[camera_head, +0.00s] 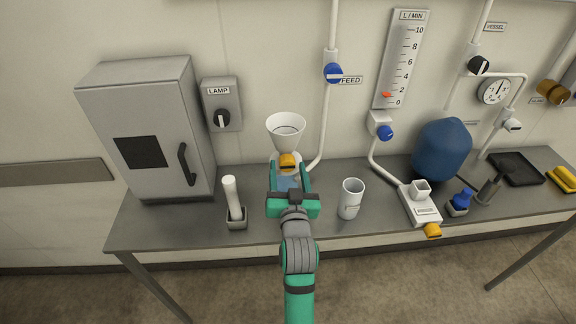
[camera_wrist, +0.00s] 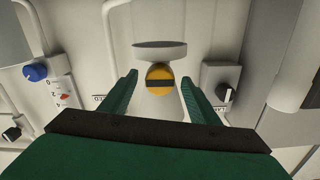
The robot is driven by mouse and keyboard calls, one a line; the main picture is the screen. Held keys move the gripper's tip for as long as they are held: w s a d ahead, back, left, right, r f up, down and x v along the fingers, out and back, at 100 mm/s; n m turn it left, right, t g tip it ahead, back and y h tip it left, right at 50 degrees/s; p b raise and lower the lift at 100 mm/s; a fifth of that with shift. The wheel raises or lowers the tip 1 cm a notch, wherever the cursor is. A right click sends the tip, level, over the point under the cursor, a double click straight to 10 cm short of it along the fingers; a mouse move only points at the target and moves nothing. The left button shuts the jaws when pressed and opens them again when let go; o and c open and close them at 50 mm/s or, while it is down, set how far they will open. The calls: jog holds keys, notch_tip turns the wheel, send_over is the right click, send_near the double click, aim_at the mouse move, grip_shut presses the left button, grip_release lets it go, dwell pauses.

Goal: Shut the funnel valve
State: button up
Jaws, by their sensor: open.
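The white funnel (camera_head: 286,125) stands on the bench against the wall, mouth up. Below its bowl is the funnel valve (camera_head: 287,160), a round yellow-orange knob. In the wrist view the valve (camera_wrist: 160,72) shows face-on, with a dark bar running across the picture. My gripper (camera_head: 289,170) is in front of the valve. Its green fingers are open, one on each side of the knob in the wrist view (camera_wrist: 159,85), with gaps showing between them and the knob. I cannot tell how far the fingertips are from it in depth.
A grey cabinet (camera_head: 147,110) and the lamp switch (camera_head: 221,117) are to the left. The blue feed valve (camera_head: 333,73) is on a pipe to the right.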

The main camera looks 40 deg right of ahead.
jog(key=v, duration=0.8)
jog(key=shift+s+a, duration=0.2)
jog(key=shift+s, duration=0.05)
jog(key=s+a+f+n+y, duration=0.2)
jog(key=s+a+f, duration=0.3)
jog(key=a+f, duration=0.3)
jog(key=s+a+f+n+y, duration=0.2)
jog(key=s+a+f, duration=0.3)
jog(key=a, duration=0.6)
jog(key=s+a+f+n+y, duration=0.2)
jog(key=s+a, duration=0.4)
jog(key=s, duration=0.3)
jog(key=s+a+f+n+y, duration=0.2)
jog(key=s+a+y, duration=0.1)
jog(key=s+a, duration=0.3)
jog(key=v, duration=0.2)
jog(key=shift+s+f, duration=0.25)
jog(key=shift+s, duration=0.15)
